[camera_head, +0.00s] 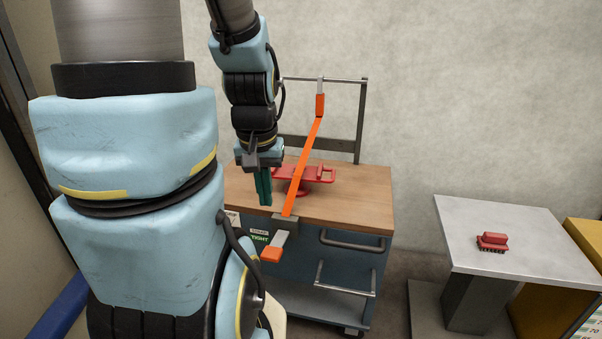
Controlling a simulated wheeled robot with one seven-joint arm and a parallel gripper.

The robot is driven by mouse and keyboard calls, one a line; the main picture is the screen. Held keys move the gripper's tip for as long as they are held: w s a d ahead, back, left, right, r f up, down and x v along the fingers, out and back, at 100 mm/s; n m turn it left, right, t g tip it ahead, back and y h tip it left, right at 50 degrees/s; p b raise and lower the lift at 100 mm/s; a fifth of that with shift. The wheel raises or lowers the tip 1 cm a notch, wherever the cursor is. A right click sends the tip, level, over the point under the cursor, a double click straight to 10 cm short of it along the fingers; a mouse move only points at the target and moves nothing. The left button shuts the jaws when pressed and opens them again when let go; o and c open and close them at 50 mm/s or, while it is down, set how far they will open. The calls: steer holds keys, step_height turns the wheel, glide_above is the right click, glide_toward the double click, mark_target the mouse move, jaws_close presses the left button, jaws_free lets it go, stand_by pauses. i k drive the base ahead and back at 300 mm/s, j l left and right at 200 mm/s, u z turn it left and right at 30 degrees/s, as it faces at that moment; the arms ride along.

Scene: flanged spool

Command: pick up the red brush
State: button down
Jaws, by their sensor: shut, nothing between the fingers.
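The red brush (492,241) has a red block body and dark bristles. It lies bristles down on a grey-topped table (462,215) at the right. My gripper (263,203) has green fingers that point down and are shut with nothing between them. It is over the left part of a wooden-topped cart, well to the left of the brush and apart from it.
A red flanged spool (305,176) sits on the wooden-topped cart (350,215), right beside my gripper. An orange strap (304,165) runs from a rear rail down to the cart's front edge. A yellow cabinet (555,300) stands at the far right. The grey tabletop around the brush is clear.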

mark_target(497, 242)
steer(key=l+u, duration=0.1)
steer(key=l, duration=0.35)
steer(key=l+u, duration=0.15)
steer(key=l, duration=0.35)
steer(key=l+u, duration=0.1)
steer(key=l, duration=0.35)
steer(key=l+u, duration=0.15)
steer(key=l, duration=0.35)
steer(key=k+l+u, duration=0.1)
steer(key=l, duration=0.35)
steer(key=k+l+u, duration=0.1)
steer(key=l, duration=0.35)
steer(key=k+l+u, duration=0.15)
steer(key=l, duration=0.3)
steer(key=k+l+u, duration=0.1)
steer(key=l, duration=0.35)
